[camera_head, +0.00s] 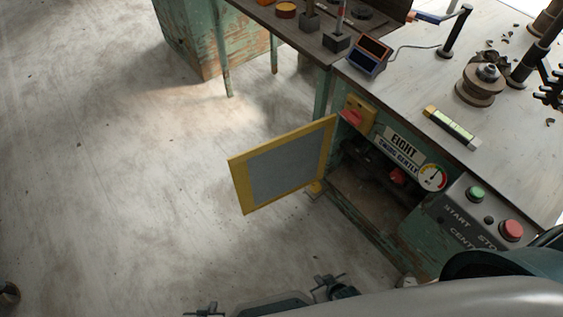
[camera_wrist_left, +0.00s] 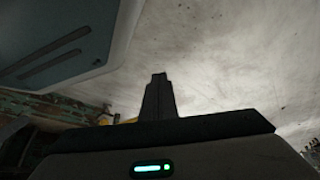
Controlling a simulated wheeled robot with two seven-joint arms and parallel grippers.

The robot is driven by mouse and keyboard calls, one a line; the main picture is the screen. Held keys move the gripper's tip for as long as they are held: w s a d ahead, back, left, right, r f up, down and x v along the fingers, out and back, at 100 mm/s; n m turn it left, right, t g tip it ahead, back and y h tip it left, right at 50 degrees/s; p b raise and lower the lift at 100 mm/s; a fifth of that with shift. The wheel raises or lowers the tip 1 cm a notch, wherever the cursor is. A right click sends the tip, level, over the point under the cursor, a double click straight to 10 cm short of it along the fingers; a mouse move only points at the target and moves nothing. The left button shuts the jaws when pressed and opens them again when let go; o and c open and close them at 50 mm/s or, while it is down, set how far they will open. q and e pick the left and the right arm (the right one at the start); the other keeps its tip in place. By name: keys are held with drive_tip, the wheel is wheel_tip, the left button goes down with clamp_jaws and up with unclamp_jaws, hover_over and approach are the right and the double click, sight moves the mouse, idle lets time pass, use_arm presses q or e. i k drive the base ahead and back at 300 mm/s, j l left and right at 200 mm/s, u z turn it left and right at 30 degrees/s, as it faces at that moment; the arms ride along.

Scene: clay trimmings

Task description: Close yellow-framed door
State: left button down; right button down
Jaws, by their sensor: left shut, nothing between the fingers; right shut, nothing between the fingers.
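The yellow-framed door (camera_head: 283,166) with a grey panel stands open in the head view. It sticks out to the left from the green cabinet (camera_head: 345,212), its right edge beside the cabinet. The cabinet opening (camera_head: 365,190) is uncovered and shows a dark, rusty inside. My left gripper (camera_wrist_left: 158,78) is shut and empty in the left wrist view, over the floor.
The worktop (camera_head: 415,85) holds tools and trimmings. The floor (camera_head: 120,170) left of the door is clear.

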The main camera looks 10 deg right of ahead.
sight(262, 174)
drive_tip(key=i+j+z, duration=0.6)
drive_tip(key=j+z, duration=0.3)
drive_tip(key=i+j+z, duration=0.2)
drive_tip(key=j+z, duration=0.7)
drive_tip(key=j, duration=0.25)
drive_tip(key=j+z, duration=0.45)
drive_tip(key=j, duration=0.2)
drive_tip(key=k+j+z, duration=0.15)
drive_tip(key=j+z, duration=0.3)
drive_tip(key=j, duration=0.15)
drive_tip(key=k+j+z, duration=0.2)
drive_tip(key=j+z, duration=0.25)
drive_tip(key=j, duration=0.15)
